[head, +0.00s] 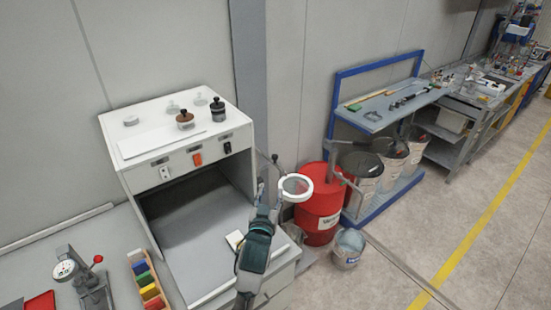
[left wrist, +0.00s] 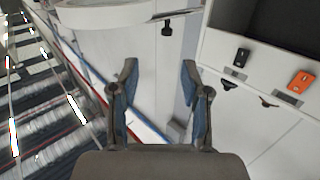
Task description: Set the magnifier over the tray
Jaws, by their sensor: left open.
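The magnifier (head: 297,184), a round lens in a white ring, stands out at the right side of the white cabinet. Part of a white ring, likely the magnifier (left wrist: 110,14), shows at the top of the left wrist view. My left gripper (head: 265,193) is just left of the magnifier in the head view, apart from it. In the left wrist view my left gripper (left wrist: 158,75) is open with nothing between its fingers. A grey tray-like surface (head: 190,240) lies inside the cabinet's open front. My right gripper is not in view.
The white cabinet (head: 185,150) has black and orange switches and knobs on top. A red drum (head: 319,215) and a metal bucket (head: 347,250) stand to the right. A dial gauge (head: 66,269) and coloured blocks (head: 149,285) sit on the left bench.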

